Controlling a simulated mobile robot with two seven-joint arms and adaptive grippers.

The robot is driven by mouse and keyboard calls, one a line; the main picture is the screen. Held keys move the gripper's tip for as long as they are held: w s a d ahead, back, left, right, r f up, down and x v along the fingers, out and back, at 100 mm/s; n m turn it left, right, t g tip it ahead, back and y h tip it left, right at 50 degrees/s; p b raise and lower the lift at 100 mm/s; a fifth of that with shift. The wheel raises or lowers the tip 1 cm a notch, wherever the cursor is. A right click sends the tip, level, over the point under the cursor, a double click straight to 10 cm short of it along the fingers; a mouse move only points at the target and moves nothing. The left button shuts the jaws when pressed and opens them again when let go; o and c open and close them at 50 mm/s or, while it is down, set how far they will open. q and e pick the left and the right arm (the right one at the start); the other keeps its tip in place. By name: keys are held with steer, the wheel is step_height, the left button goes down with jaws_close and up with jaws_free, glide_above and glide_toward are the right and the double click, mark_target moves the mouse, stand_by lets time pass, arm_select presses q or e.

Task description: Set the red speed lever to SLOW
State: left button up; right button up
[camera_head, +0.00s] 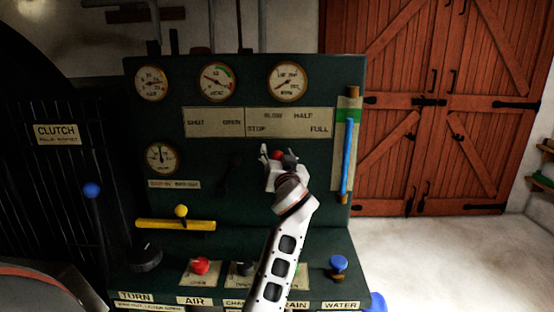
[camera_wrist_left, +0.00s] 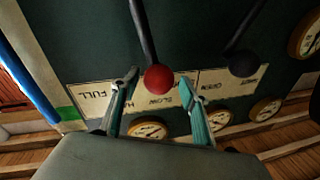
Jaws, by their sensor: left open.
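The red speed lever's ball knob (camera_head: 277,155) shows just below the STOP, SLOW, HALF, FULL plate (camera_head: 318,130) in the head view. In the left wrist view, which is upside down, the red knob (camera_wrist_left: 158,79) sits on a dark rod and overlaps the plate near the SLOW lettering. I cannot tell its exact setting. My left gripper (camera_head: 277,158) is at the knob. In the wrist view its open fingers (camera_wrist_left: 158,84) stand on either side of the knob, with gaps visible. The lever's rod is hidden in the head view. My right gripper is not in view.
A second lever with a black knob (camera_wrist_left: 243,63) stands beside the red one. Gauges (camera_head: 287,82) line the panel top. A yellow bar (camera_head: 176,225), a red knob (camera_head: 200,265) and a blue knob (camera_head: 338,262) sit lower. A blue gauge tube (camera_head: 347,158) stands at right.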

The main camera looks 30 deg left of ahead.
arm_select(q)
step_height(320, 180, up, 8)
steer(key=shift+r, duration=0.25)
steer(key=shift+s+d+f, duration=0.1)
stand_by(0.5)
